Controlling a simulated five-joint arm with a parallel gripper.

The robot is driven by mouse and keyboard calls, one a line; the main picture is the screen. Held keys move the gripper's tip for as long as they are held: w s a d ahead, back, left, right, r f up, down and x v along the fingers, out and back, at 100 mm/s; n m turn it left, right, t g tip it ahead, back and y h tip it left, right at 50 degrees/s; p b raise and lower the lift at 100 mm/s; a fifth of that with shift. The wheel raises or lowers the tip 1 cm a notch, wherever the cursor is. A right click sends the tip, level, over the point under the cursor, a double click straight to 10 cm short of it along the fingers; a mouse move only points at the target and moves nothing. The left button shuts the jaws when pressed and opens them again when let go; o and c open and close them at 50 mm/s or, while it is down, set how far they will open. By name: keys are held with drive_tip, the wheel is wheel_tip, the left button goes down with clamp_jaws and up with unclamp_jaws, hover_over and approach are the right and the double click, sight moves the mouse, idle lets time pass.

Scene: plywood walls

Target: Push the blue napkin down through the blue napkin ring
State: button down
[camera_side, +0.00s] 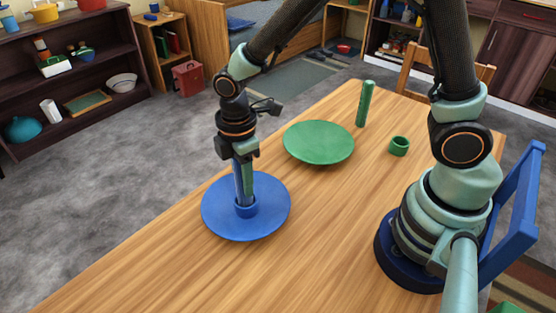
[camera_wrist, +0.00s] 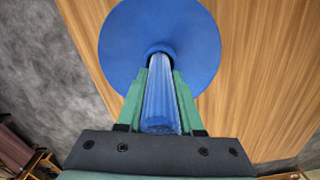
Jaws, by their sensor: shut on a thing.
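The blue napkin (camera_wrist: 160,105) is a slim ribbed roll between the green fingers of my gripper (camera_wrist: 160,80), which is shut on it. In the side view the napkin (camera_side: 238,178) stands about upright, with my gripper (camera_side: 244,186) pointing down along it. The blue napkin ring (camera_side: 246,207) is on the blue plate (camera_side: 218,222), near its middle. The napkin's lower end is at the ring's opening and looks to be inside it; how deep it goes is hidden. The ring's rim also shows in the wrist view (camera_wrist: 160,48), beyond the fingertips.
A green plate (camera_side: 318,142), a green rolled napkin (camera_side: 364,103) standing upright and a green ring (camera_side: 399,146) are farther back on the wooden table (camera_side: 300,260). The table's left edge is close to the blue plate. The table front is clear.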

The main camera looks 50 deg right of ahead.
drive_tip(key=shift+f, duration=0.55)
idle(0.4)
drive_tip(key=shift+c, duration=2.4)
unclamp_jaws()
drive_tip(key=shift+r, duration=0.1)
wheel_tip(320, 180, up, 12)
drive_tip(key=shift+f, duration=0.1)
drive_tip(key=s+d+r+m+t, duration=0.2)
drive_tip(key=d+r+m, duration=0.1)
drive_tip(key=d+m, duration=0.4)
drive_tip(key=s+d+r+m+t, duration=0.3)
drive_tip(key=d+r+m, duration=0.1)
drive_tip(key=d+m, duration=0.3)
drive_tip(key=shift+s+m+t, duration=0.2)
drive_tip(key=shift+m+t, duration=0.1)
drive_tip(key=shift+m, duration=0.1)
